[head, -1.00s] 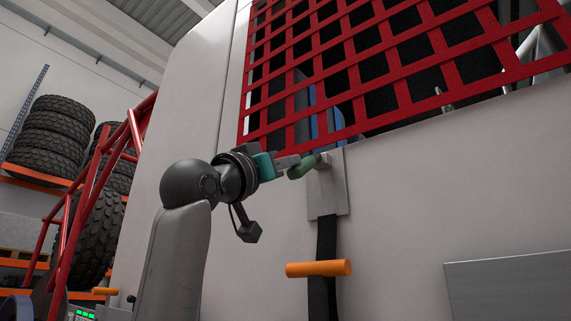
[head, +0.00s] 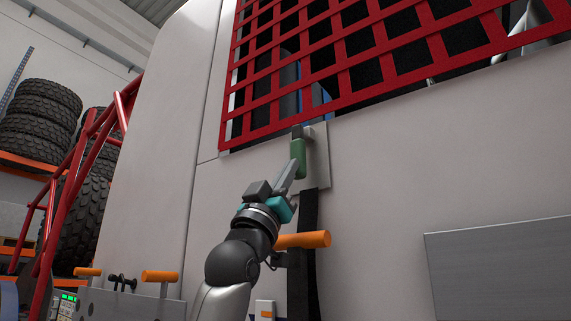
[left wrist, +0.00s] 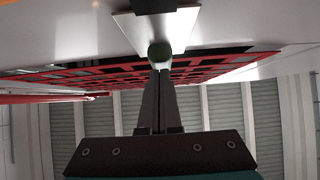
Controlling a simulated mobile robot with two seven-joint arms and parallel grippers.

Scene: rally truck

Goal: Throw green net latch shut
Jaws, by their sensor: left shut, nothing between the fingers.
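The green latch handle (head: 299,152) is mounted on a grey metal plate (head: 318,160) on the white truck panel, just below the red net (head: 341,103). The handle points almost straight down. My left gripper (head: 291,172) reaches up from below with its fingers shut and empty. Its fingertips are at the lower left side of the handle. In the left wrist view the shut fingers (left wrist: 161,78) point at the rounded green handle end (left wrist: 160,52); I cannot tell if they touch it. My right gripper is not in view.
A black strap (head: 309,225) hangs below the plate, and an orange T-handle (head: 303,240) lies close beside my left wrist. A grey panel (head: 505,268) is at the lower right. Red tubing (head: 75,190) and stacked tyres (head: 43,118) stand at the left.

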